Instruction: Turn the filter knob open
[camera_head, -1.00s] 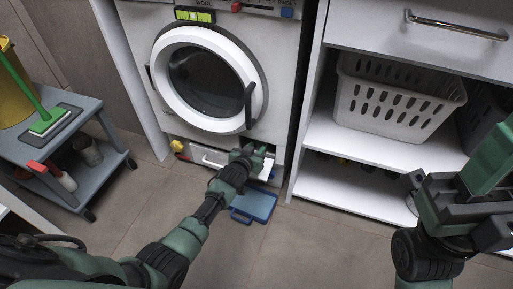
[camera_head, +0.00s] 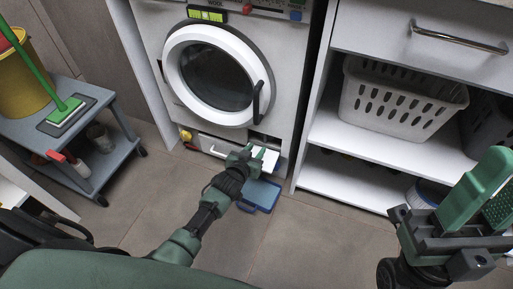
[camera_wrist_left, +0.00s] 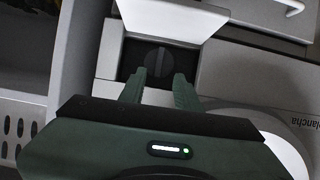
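The filter knob (camera_wrist_left: 157,60) is a dark round knob with a raised grip bar, set in a dark recess at the washer's foot. A white flap (camera_wrist_left: 172,18) is hinged open beside it; it also shows in the head view (camera_head: 268,158). My left gripper (camera_wrist_left: 160,79) is open and empty, with its fingertips just short of the knob and one to each side of it. In the head view the left gripper (camera_head: 250,154) is in front of the recess and hides the knob. My right gripper (camera_head: 486,190) is open and empty at the right edge, away from the washer.
The washer (camera_head: 163,100) has its round door shut. A blue tray (camera_head: 262,195) lies on the floor below the flap. A shelf unit with a white basket (camera_head: 395,103) stands right. A grey cart (camera_head: 118,130) with a yellow bucket (camera_head: 22,85) stands left.

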